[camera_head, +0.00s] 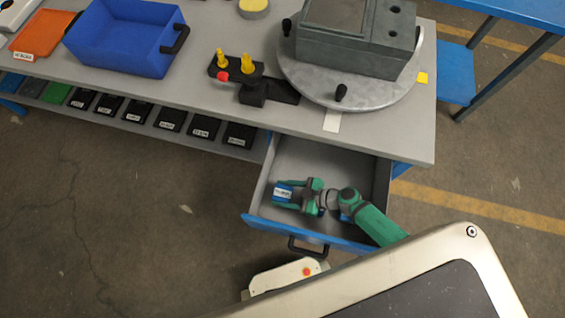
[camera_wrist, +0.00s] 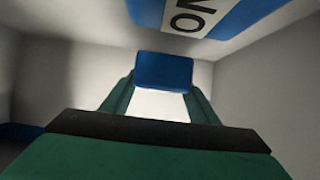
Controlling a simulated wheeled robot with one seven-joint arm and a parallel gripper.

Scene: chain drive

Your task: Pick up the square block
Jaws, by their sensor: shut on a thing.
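The square block (camera_wrist: 163,72) shows as a small blue block between my fingertips in the wrist view. In the head view my gripper (camera_head: 284,195) lies low inside the open drawer (camera_head: 345,163), with its green fingers pointing left. The fingers are shut on the blue block, and a blue and white labelled face (camera_head: 282,191) shows between them. A large blue surface with a white label (camera_wrist: 185,18) fills the top of the wrist view. I cannot tell whether the block touches the drawer floor.
The drawer walls stand close around my gripper, with the blue front and its handle (camera_head: 308,248) nearest. The grey bench (camera_head: 200,88) above carries a blue crate (camera_head: 128,38), a yellow-pegged fixture (camera_head: 235,76) and a grey housing on a round plate (camera_head: 345,88).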

